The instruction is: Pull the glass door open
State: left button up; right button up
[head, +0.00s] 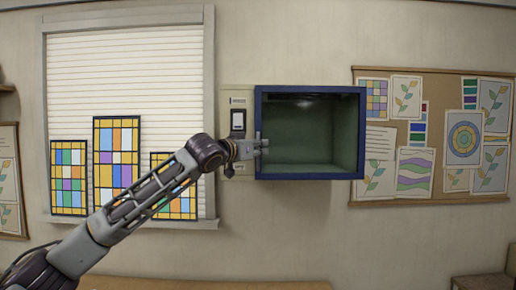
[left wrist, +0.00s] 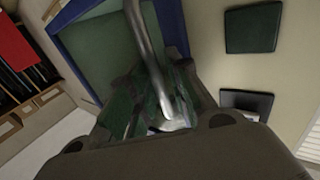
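The glass door (head: 361,130) is a blue-framed front on a wall-mounted box with a green inside. It looks closed, and the clear pane itself is hard to make out. Its upright metal handle is at the left edge and shows as a silver bar in the left wrist view (left wrist: 145,40). My left gripper (head: 261,147) is at that left edge. In the left wrist view its fingers (left wrist: 158,100) lie close on both sides of the bar and look shut on it; the exact contact is partly hidden. My right gripper is in neither view.
A beige panel with a small dark display (head: 238,121) is left of the box, behind my wrist. Stained-glass panels (head: 116,150) stand before the blind. A pinboard (head: 430,197) hangs to the right. A table edge (head: 205,284) shows at the bottom.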

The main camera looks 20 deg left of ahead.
pick_arm(q)
grip_shut()
jog(key=shift+s+d+f, duration=0.1)
jog(key=shift+s, duration=0.05)
